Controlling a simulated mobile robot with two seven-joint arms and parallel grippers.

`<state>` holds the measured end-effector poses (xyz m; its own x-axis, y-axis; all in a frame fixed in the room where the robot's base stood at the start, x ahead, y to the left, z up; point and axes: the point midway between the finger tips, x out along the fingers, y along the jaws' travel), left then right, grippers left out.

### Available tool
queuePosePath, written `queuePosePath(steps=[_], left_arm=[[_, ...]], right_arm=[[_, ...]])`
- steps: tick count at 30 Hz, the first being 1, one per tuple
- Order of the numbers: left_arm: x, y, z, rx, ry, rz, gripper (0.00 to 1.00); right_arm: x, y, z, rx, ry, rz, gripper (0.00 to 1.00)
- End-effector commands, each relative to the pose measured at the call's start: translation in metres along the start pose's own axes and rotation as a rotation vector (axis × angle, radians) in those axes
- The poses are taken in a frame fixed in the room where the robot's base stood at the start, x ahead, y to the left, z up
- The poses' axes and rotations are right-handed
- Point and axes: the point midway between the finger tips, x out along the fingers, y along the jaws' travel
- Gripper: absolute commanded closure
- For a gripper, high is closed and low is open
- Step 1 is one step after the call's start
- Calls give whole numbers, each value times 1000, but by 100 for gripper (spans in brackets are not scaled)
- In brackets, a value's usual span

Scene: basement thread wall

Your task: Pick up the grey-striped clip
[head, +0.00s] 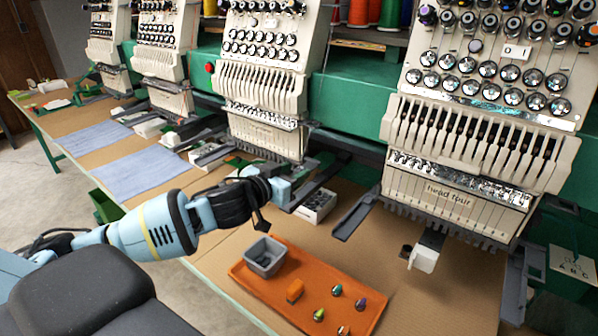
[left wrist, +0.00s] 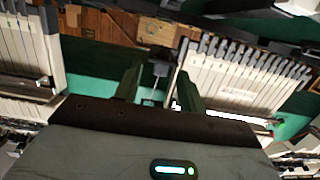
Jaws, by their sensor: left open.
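An orange tray (head: 262,291) lies on the table at the lower middle of the head view. Several small clip-like pieces lie on its right part: one with a green and grey look (head: 336,290), one with purple (head: 360,303), one yellow-green (head: 319,314), and one cut off at the bottom edge (head: 343,330). They are too small to tell which is the grey-striped clip. My left gripper (head: 262,222) is above and behind the tray's left end, apart from the pieces. In the left wrist view its fingers (left wrist: 160,88) are apart with nothing held. My right gripper is not seen.
A grey open bin (head: 265,256) and an orange block (head: 295,290) share the tray. A white box with dark contents (head: 316,206) stands behind it. Embroidery heads (head: 465,180) overhang the table's back. Brown table surface (head: 440,290) is clear right of the tray.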

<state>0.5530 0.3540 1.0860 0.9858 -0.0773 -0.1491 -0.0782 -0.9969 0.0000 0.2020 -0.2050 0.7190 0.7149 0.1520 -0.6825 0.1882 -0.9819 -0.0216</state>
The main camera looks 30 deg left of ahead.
Motion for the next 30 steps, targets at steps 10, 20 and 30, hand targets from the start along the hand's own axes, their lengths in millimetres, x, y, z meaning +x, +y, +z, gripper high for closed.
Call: queuePosePath(steps=[10, 20, 30], left_arm=[[4, 0, 0, 0, 0, 0, 60], [4, 0, 0, 0, 0, 0, 100], [4, 0, 0, 0, 0, 0, 100]], right_arm=[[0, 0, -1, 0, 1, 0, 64], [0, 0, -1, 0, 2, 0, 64], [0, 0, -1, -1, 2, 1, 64]])
